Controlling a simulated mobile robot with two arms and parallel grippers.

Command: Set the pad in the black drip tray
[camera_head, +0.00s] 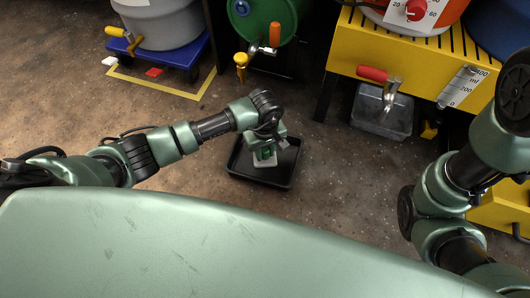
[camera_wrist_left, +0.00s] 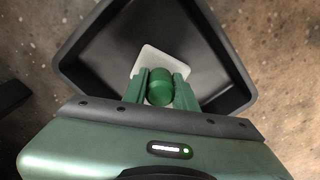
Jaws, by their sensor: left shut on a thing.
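The black drip tray (camera_head: 287,167) sits on the floor near the middle of the head view; the left wrist view looks down into it (camera_wrist_left: 217,62). The pad (camera_head: 265,162) is a pale grey square with a green knob on top; it also shows in the left wrist view (camera_wrist_left: 157,58). My left gripper (camera_head: 266,151) points down over the tray with its green fingers shut on the pad's knob (camera_wrist_left: 160,88). The pad is within the tray's outline. I cannot tell if it touches the tray floor. My right gripper is not in view.
A green drum (camera_head: 262,18) with an orange-handled tap stands behind the tray. A yellow stand (camera_head: 400,62) with a red-handled tap is at right, above a clear grey bin (camera_head: 381,112). A blue dolly (camera_head: 172,57) is at back left. Floor around the tray is clear.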

